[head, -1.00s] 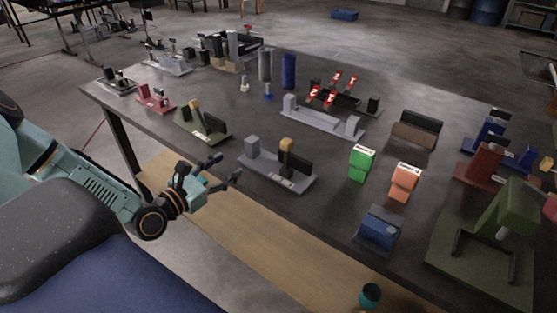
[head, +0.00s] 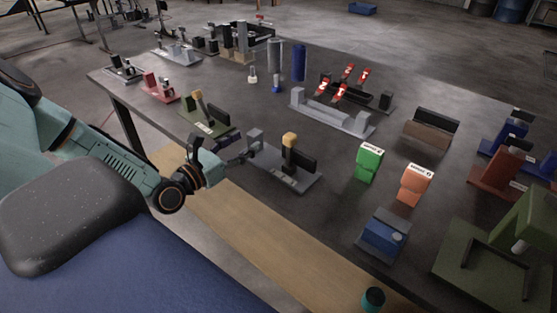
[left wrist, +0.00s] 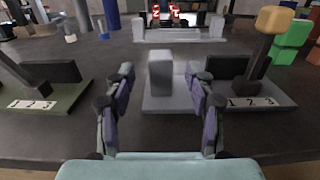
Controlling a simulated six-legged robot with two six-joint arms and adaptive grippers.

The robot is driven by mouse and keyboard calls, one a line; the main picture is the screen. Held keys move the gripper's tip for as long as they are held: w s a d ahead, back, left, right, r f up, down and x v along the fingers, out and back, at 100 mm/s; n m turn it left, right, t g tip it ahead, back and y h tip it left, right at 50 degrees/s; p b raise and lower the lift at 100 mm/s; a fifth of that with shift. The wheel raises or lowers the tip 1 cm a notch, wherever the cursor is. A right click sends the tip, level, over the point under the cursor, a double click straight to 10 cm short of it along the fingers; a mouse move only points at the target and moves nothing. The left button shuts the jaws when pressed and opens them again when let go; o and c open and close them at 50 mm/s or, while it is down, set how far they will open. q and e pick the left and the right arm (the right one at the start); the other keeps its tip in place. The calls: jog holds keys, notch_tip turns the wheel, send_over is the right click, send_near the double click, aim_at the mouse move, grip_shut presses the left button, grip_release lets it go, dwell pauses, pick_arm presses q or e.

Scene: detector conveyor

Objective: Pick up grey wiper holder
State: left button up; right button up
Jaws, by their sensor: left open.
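A grey fixture (head: 268,164) stands near the table's front edge. It has a grey upright block at its left end, a yellow-topped lever and a dark panel. Which grey part is the wiper holder I cannot tell for sure. My left gripper (head: 221,149) is open at the fixture's left end. In the left wrist view the open fingers of my left gripper (left wrist: 160,74) frame the grey block (left wrist: 160,82), with its 1-2-3 plate to the right. Contact with the block is not visible. My right gripper is out of view.
A green fixture (head: 212,127) stands left of the grey one. A longer grey stand (head: 328,116) is behind. A green box (head: 368,163), an orange box (head: 415,185) and a blue box (head: 382,236) are to the right. Bare table lies between them.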

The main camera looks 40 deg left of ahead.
aim_at(250, 139)
pick_arm(q)
jog(key=w+b, duration=0.1)
jog(key=w, duration=0.1)
jog(key=w+b, duration=0.1)
jog(key=w, duration=0.1)
jog(key=shift+d+f, duration=0.2)
jog(key=shift+w+d+r, duration=0.2)
jog(key=shift+w+r, duration=0.15)
jog(key=shift+w, duration=0.1)
jog(key=shift+w+f, duration=0.1)
jog(key=shift+w, duration=0.05)
jog(key=shift+a, duration=0.15)
jog(key=shift+c, duration=0.3)
jog(key=shift+c, duration=0.7)
jog(key=c, duration=0.3)
grip_shut()
